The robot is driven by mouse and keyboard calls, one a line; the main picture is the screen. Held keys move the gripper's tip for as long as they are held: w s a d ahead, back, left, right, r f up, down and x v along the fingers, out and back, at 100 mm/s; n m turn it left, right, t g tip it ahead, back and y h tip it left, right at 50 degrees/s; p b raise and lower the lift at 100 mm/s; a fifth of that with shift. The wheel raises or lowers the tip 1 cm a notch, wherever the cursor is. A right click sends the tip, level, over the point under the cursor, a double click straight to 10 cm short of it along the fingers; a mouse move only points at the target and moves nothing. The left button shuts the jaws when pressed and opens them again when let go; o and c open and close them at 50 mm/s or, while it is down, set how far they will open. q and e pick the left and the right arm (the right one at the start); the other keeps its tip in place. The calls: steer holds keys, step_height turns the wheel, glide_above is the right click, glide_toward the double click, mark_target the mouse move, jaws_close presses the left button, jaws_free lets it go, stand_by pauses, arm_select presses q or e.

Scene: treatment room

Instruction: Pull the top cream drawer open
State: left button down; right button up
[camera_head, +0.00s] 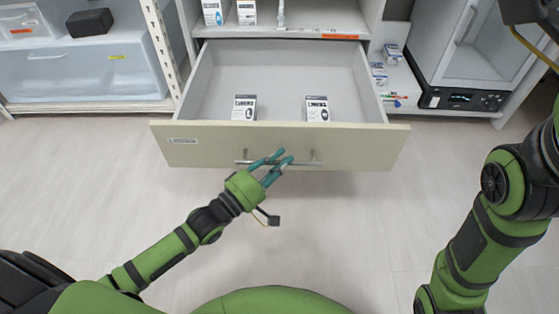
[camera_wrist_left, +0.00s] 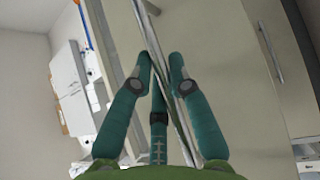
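The cream drawer (camera_head: 215,150) stands pulled well out of the cabinet in the head view, its grey interior exposed. Its metal bar handle (camera_head: 307,163) runs across the front panel. My left gripper (camera_head: 283,156) is at the middle of the handle. In the left wrist view, the teal fingers (camera_wrist_left: 161,60) converge closely about the metal bar (camera_wrist_left: 153,35), which passes between them; the gripper looks shut on it. Some contact is hidden behind the fingers. My right arm shows at the right edge, but its gripper fingers are not in view.
Two small boxes, one left (camera_head: 244,108) and one right (camera_head: 317,108), stand inside the drawer. A shelf (camera_head: 320,15) with boxes is above it. A white cabinet with a dark control panel (camera_head: 463,99) stands right, blue-grey bins (camera_head: 85,70) left. The floor (camera_head: 340,230) in front is clear.

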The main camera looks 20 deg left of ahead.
mark_target(280, 147)
arm_select(q)
steer(key=shift+w+a, duration=0.2)
steer(key=shift+w, duration=0.55)
steer(key=shift+w+a, duration=0.2)
steer(key=shift+w, duration=0.5)
steer(key=shift+w+a, duration=0.2)
steer(key=shift+w, duration=0.55)
steer(key=c, duration=1.4)
jaws_free()
steer(key=shift+s, duration=0.1)
steer(key=v, duration=1.2)
